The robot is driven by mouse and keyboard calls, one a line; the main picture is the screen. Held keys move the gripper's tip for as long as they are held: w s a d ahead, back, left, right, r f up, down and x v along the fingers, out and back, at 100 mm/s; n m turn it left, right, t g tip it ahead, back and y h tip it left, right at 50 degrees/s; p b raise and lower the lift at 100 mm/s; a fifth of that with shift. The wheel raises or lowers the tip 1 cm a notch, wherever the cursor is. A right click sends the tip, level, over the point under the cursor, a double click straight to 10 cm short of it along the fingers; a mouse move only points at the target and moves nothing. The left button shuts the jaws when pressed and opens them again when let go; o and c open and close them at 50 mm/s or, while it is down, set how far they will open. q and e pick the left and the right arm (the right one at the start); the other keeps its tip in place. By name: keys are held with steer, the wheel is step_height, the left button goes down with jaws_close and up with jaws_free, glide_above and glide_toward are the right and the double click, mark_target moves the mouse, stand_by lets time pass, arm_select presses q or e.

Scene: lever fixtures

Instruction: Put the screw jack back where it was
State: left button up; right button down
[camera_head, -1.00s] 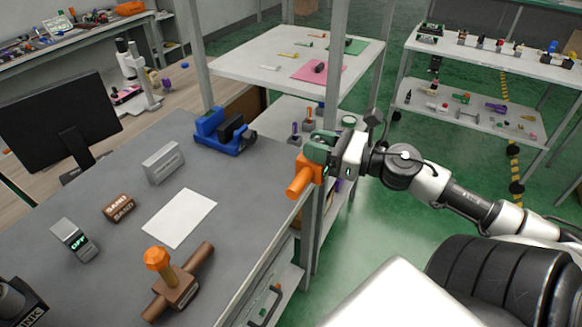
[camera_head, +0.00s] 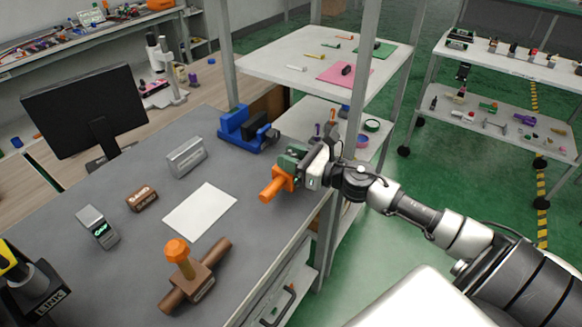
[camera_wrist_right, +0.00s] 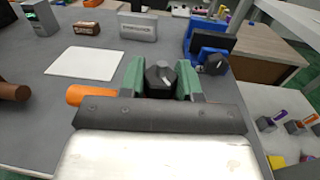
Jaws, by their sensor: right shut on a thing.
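My right gripper (camera_head: 292,166) is shut on an orange part with a black knob, which I take to be the screw jack (camera_head: 274,188). It is over the grey bench near its right edge; I cannot tell whether it touches the top. In the right wrist view the black knob (camera_wrist_right: 160,78) sits between the green fingers, and the orange cylinder (camera_wrist_right: 88,96) sticks out to the left. The gripper hides the rest. A white sheet (camera_head: 200,212) lies flat on the bench to the left. My left gripper is not in view.
A blue vise (camera_head: 245,130) stands behind the gripper. A brown fixture with an orange knob (camera_head: 190,275) stands at the front. A grey block (camera_head: 187,158), a SAND block (camera_head: 142,199), a lever box (camera_head: 98,228) and a LINK fixture (camera_head: 38,297) stand left. A shelf post (camera_head: 350,120) rises close to the gripper.

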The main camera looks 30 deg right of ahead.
step_height(320, 180, down, 3)
steer(key=shift+f, duration=0.2)
steer(key=shift+f+b, duration=0.15)
steer(key=shift+b, duration=0.15)
steer(key=c, duration=0.8)
jaws_free()
